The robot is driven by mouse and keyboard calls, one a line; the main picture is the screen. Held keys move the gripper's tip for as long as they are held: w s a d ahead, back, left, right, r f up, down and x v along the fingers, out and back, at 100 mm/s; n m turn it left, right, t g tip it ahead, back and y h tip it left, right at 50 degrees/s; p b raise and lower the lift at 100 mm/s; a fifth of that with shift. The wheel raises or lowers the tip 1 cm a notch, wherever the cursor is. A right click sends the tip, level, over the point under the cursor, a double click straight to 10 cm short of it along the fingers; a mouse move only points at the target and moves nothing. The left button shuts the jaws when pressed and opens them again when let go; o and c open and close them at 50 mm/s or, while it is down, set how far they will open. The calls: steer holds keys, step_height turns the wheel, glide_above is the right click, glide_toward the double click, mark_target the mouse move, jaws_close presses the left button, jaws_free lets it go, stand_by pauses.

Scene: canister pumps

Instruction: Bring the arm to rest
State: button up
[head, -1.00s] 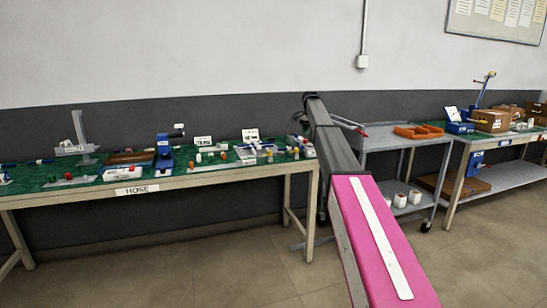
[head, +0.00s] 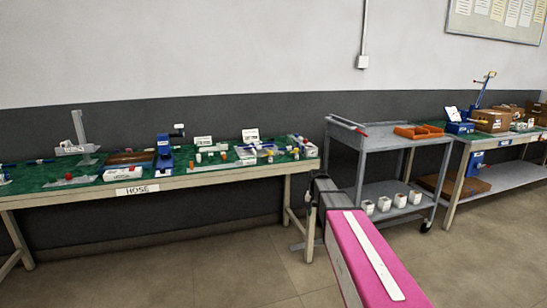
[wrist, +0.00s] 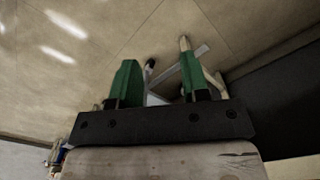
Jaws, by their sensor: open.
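My arm, pink with a dark grey end section, reaches in from the bottom right of the head view, with its far end low in front of the gap between the green-topped bench and the grey cart. In the wrist view my gripper (wrist: 157,62) shows two green fingers standing apart with nothing between them. Behind the fingers are bare floor and some pale legs or rails. In the head view the fingers are mostly hidden or too small to make out.
The green-topped bench (head: 80,201), labelled HOSE, carries several small parts. The grey cart (head: 385,142) holds an orange tray (head: 418,132) on top and several white containers on its lower shelf. Another bench (head: 468,150) stands at the right. Floor in front is clear.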

steer(key=s+f+n, duration=0.1)
steer(key=s+f, duration=0.3)
steer(key=s, duration=0.8)
steer(key=s+f+n, duration=0.2)
steer(key=s+f, duration=0.3)
steer(key=s, duration=0.8)
steer(key=shift+n, duration=0.3)
